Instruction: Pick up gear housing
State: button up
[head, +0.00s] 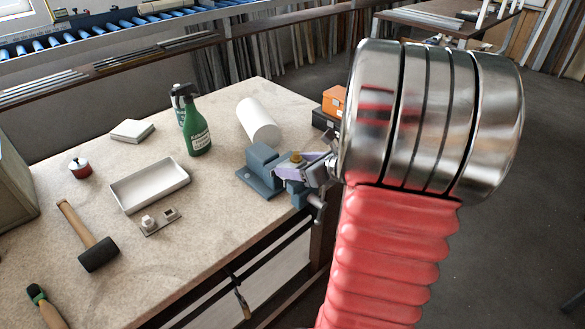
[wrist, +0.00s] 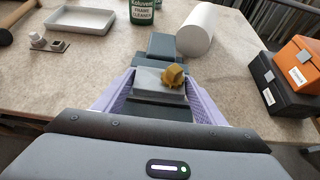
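A small brass-yellow block, which I take to be the gear housing (wrist: 173,77), sits on top of the blue-grey bench vise (wrist: 170,47). In the head view the yellow piece (head: 296,158) shows on the vise (head: 262,170) at the bench's right edge. My gripper (wrist: 161,74) has its lavender fingers spread on both sides of the vise jaw, with the yellow piece between the tips, closer to the right finger. A gap shows on the left; contact on the right is unclear. In the head view my gripper (head: 318,166) is partly hidden by my arm.
Orange and black boxes (wrist: 302,62) are to the right. A white tray (head: 150,186), a mallet (head: 90,240) and small parts (head: 159,220) lie left. The bench between is clear.

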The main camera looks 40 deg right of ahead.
jog(key=c, duration=1)
jog(key=shift+o, duration=0.2)
jog(key=shift+r, duration=0.2)
notch_tip(320, 180, up, 10)
jog(key=shift+f, duration=0.15)
